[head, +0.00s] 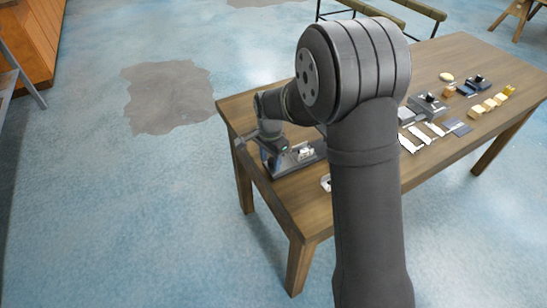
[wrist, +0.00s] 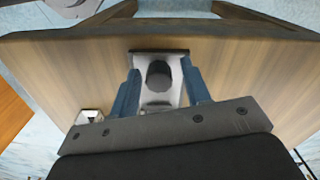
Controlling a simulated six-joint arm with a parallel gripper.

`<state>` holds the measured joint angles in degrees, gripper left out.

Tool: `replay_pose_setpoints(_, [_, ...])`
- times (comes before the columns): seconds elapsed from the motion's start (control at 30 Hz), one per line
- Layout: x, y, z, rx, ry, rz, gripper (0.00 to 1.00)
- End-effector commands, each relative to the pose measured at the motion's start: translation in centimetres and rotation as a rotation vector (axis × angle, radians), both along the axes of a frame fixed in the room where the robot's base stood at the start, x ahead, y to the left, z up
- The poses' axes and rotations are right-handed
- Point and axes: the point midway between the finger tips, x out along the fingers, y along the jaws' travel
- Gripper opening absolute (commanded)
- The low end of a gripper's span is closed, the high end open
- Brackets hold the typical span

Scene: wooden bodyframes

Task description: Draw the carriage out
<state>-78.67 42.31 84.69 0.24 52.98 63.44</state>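A dark slide base (head: 311,160) sits near the left end of the table, with a small light block (head: 303,152) on it that may be the carriage. My gripper (head: 270,160) is at the left end of this base, partly hidden by my wrist. In the wrist view, my gripper (wrist: 161,75) has its two blue fingers apart. Between them is a light grey plate (wrist: 175,97) with a dark rounded knob (wrist: 158,74). The fingers stand on either side of the knob and appear not to touch it. I cannot tell whether this plate is the carriage.
The wooden table (head: 262,100) has free room at its left end. A white block (wrist: 88,117) shows left of the fingers in the wrist view. White flat parts (head: 419,135), a grey device (head: 428,104) and several yellow blocks (head: 489,104) lie to the right. My arm hides the table's middle.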

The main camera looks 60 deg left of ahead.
Motion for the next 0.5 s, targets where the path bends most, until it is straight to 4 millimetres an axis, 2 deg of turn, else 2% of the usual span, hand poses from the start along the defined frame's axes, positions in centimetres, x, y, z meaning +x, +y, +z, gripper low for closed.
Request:
replay_pose_setpoints(0.33, [0.3, 0.0, 0.2, 0.0, -0.003, -0.001, 0.48])
replay_pose_setpoints(0.5, [0.3, 0.0, 2.2, 0.003, -0.003, -0.001, 0.48])
